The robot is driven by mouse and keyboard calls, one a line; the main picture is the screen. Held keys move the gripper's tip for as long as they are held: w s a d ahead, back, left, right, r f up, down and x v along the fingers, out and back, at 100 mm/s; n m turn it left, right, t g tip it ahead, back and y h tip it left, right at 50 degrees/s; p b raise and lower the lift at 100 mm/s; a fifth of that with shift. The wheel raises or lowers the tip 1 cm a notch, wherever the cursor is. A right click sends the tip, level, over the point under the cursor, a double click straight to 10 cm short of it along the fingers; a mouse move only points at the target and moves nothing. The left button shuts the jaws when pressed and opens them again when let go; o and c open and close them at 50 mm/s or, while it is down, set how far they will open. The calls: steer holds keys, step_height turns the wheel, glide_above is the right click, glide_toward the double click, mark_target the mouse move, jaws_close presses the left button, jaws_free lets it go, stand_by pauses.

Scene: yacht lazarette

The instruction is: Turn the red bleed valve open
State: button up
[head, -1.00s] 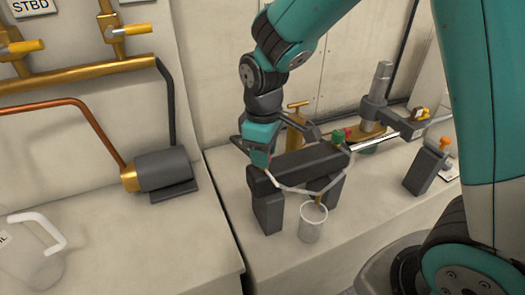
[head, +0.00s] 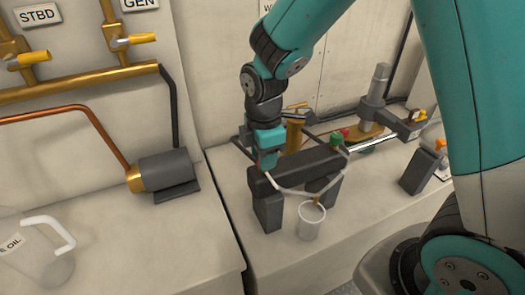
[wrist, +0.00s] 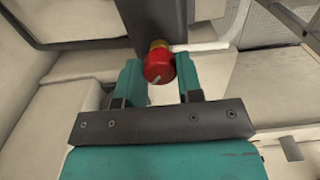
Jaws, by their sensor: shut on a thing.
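The red bleed valve (wrist: 158,66) shows in the wrist view as a round red knob with a pale line on its face and a brass collar behind it. It sits between the two fingers of my gripper (wrist: 160,78), which is shut on it. In the head view my gripper (head: 268,160) points down at the left end of a dark grey block (head: 305,165) and hides the knob it holds. A green knob (head: 337,143) and another red knob (head: 346,132) stand near the block's right end.
A clear cup (head: 311,225) stands in front of the block, below a small brass spout. Grey tubes loop around the block. A grey cylinder (head: 165,170) with pipes is on the left ledge, and a clear jug (head: 45,245) is at lower left. A dark grey post (head: 418,172) stands right.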

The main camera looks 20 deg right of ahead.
steer(key=n+p, duration=0.1)
steer(key=n, duration=0.3)
steer(key=shift+r+n, duration=0.1)
steer(key=shift+n, duration=0.2)
steer(key=n+p, duration=0.1)
steer(key=n, duration=0.3)
steer(key=shift+n, duration=0.3)
steer(key=o, duration=0.9)
step_height(320, 180, up, 17)
steer(key=shift+r+b, duration=0.15)
steer(key=shift+b, duration=0.25)
steer(key=s+a+m+y, duration=0.1)
steer(key=s+m, duration=0.5)
steer(key=s+a+f+m+y, duration=0.1)
steer(key=s+a+m, duration=0.1)
steer(key=s+m, duration=0.4)
steer(key=s+a+m+y, duration=0.1)
steer(key=s+m+y, duration=0.1)
steer(key=s+m, duration=0.4)
steer(key=shift+s+a+f+m, duration=0.15)
steer(key=shift+f+m, duration=0.05)
steer(key=shift+m, duration=0.35)
steer(key=shift+s+a+f+m, duration=0.15)
steer(key=shift+m, duration=0.4)
